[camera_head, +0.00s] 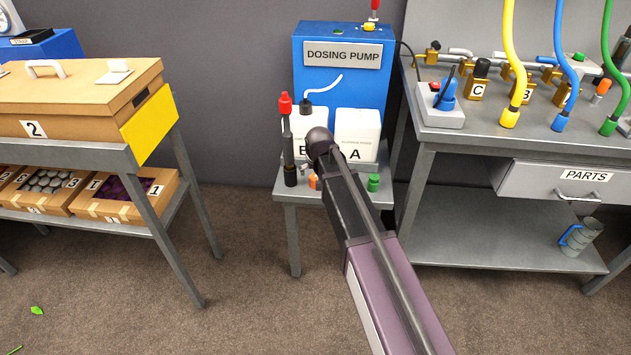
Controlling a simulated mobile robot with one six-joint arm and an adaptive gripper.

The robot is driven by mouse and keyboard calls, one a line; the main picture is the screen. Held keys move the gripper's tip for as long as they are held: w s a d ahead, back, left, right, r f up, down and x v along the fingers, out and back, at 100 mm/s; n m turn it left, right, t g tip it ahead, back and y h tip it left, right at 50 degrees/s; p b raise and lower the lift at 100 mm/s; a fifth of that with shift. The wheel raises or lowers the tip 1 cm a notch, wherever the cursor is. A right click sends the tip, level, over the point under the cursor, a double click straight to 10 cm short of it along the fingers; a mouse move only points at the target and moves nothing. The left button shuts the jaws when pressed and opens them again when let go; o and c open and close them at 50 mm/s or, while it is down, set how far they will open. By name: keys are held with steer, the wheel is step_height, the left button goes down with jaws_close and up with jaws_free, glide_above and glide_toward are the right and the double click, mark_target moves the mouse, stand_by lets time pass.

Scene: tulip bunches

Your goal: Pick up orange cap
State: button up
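A small orange cap (313,182) is on the small grey table in front of the white jugs, partly hidden by my arm. My arm reaches from the lower right up to this table, and its dark rounded joint lies in front of the jugs. My gripper is mostly hidden behind that joint. A small grey part shows just left of the joint, above the orange cap. I cannot make out the fingers, whether they touch the cap, or whether they are open.
Jug A (358,136) and a second jug (307,122) stand before the blue dosing pump (341,84). A black bottle with a red-topped probe (288,150) stands left, a green cap (374,182) right. The workbench (465,133) is close on the right.

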mark_target(315, 177)
steer(key=shift+f, duration=0.1)
steer(key=shift+d+b+x, duration=0.2)
steer(key=shift+b+x, duration=2.15)
steer(key=shift+x, duration=0.2)
steer(key=shift+w+a, duration=0.1)
steer(key=shift+w, duration=0.05)
steer(key=c, duration=0.9)
